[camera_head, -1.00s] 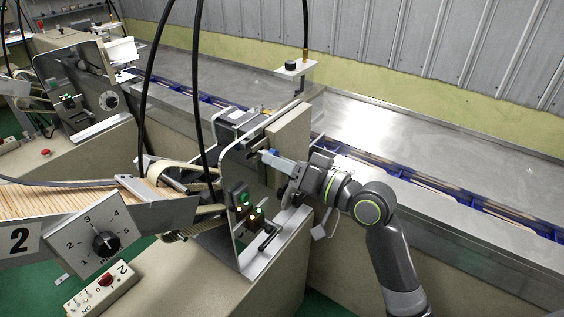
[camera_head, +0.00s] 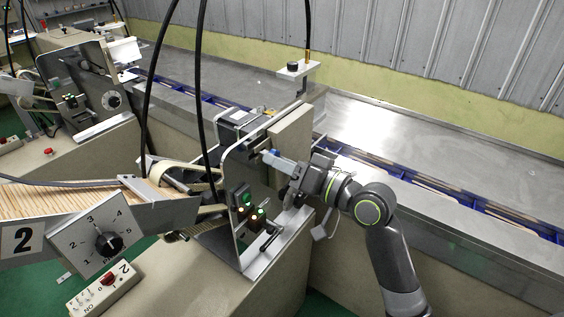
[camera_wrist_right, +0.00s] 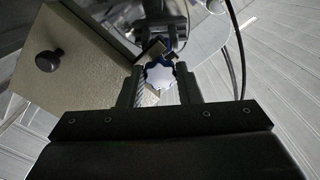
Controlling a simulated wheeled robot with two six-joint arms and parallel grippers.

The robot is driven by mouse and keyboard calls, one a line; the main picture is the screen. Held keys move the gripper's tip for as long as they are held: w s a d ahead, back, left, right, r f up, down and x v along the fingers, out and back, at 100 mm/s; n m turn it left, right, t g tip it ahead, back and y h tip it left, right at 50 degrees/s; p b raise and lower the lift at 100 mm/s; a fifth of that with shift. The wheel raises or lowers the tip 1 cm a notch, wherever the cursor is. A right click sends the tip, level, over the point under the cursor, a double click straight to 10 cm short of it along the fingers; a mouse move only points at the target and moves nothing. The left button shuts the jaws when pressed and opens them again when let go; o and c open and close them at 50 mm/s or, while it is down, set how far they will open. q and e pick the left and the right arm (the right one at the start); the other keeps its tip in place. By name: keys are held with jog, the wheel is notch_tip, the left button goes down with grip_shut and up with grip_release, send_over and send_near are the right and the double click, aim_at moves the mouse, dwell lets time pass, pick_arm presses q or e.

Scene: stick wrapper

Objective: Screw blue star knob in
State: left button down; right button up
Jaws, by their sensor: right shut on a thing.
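The star knob (camera_wrist_right: 161,75) shows in the right wrist view as a pale, lobed, bluish-white head between the two dark fingers. My right gripper (camera_wrist_right: 160,92) is shut on it, one finger on each side. Behind the knob is a dark metal bracket on the machine. In the head view my right gripper (camera_head: 284,172) reaches in from the right to the machine's side plate (camera_head: 246,190). My left gripper is not in view.
A beige block (camera_head: 291,138) stands just above my right gripper. Black cables (camera_head: 204,90) hang over the machine. The steel conveyor table (camera_head: 420,140) behind is mostly clear.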

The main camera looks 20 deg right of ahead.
jog(key=shift+w, duration=0.1)
dwell(0.3)
jog(key=m+p, duration=0.5)
jog(key=m, duration=0.2)
jog(key=m+p, duration=0.6)
jog(key=m, duration=0.2)
jog(key=m+p, duration=0.5)
jog(key=m, duration=0.3)
jog(key=shift+f, duration=0.35)
jog(key=o, duration=0.7)
jog(key=shift+o, duration=0.5)
jog(key=shift+r, duration=0.15)
